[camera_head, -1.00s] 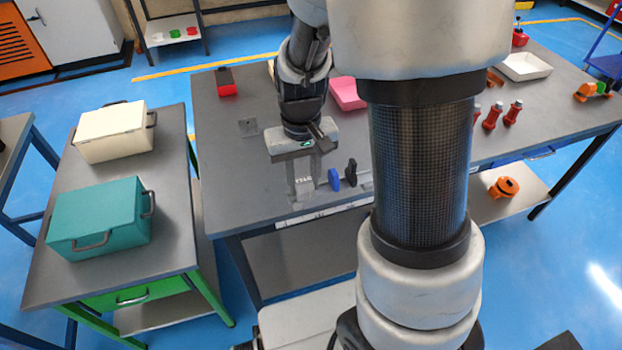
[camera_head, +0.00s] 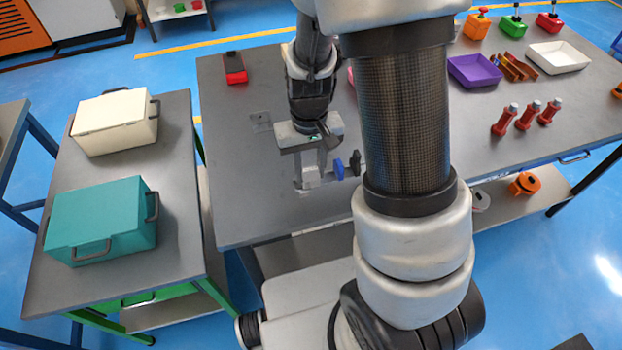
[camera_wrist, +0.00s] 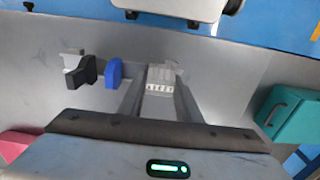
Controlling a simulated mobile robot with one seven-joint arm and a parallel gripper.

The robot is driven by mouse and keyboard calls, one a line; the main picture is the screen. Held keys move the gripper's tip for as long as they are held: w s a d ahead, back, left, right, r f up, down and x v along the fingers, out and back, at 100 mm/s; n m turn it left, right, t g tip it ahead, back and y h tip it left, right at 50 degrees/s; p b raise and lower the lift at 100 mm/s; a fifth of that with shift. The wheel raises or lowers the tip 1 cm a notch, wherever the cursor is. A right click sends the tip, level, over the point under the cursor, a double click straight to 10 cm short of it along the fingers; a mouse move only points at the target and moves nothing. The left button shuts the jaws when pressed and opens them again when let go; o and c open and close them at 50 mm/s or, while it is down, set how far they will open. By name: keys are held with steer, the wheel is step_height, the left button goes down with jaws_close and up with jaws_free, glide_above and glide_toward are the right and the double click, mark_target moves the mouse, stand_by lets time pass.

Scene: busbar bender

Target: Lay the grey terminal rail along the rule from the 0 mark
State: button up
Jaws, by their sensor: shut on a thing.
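My gripper (camera_head: 311,176) points down over the front left part of the grey table. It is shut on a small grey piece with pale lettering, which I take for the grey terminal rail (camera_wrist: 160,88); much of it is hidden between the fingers. In the wrist view the gripper (camera_wrist: 160,80) has this piece at its tips. I cannot tell whether the piece touches the table. A blue part (camera_head: 338,168) and a black part (camera_head: 355,162) stand just right of my gripper; in the wrist view they are left of it. I cannot make out the rule or its 0 mark.
A cream box (camera_head: 115,122) and a teal box (camera_head: 101,220) stand on the side table at left. A red item (camera_head: 235,68) lies at the back left of the main table (camera_head: 240,205). A purple tray (camera_head: 475,71), white tray (camera_head: 559,57) and red posts (camera_head: 528,113) stand at right.

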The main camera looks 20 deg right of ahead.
steer(key=shift+f, duration=1.8)
steer(key=shift+f+b, duration=0.1)
steer(key=shift+b, duration=0.2)
steer(key=o, duration=1.2)
step_height(320, 180, up, 12)
steer(key=shift+p, duration=0.85)
steer(key=shift+s+r+t, duration=0.95)
steer(key=shift+s+r, duration=1)
steer(key=shift+r, duration=1.1)
steer(key=shift+s+r+t, duration=0.9)
steer(key=shift+s+r, duration=1.1)
steer(key=shift+r, duration=1.1)
steer(key=shift+s+r+t, duration=0.95)
steer(key=shift+s+r, duration=1)
steer(key=shift+r, duration=1.1)
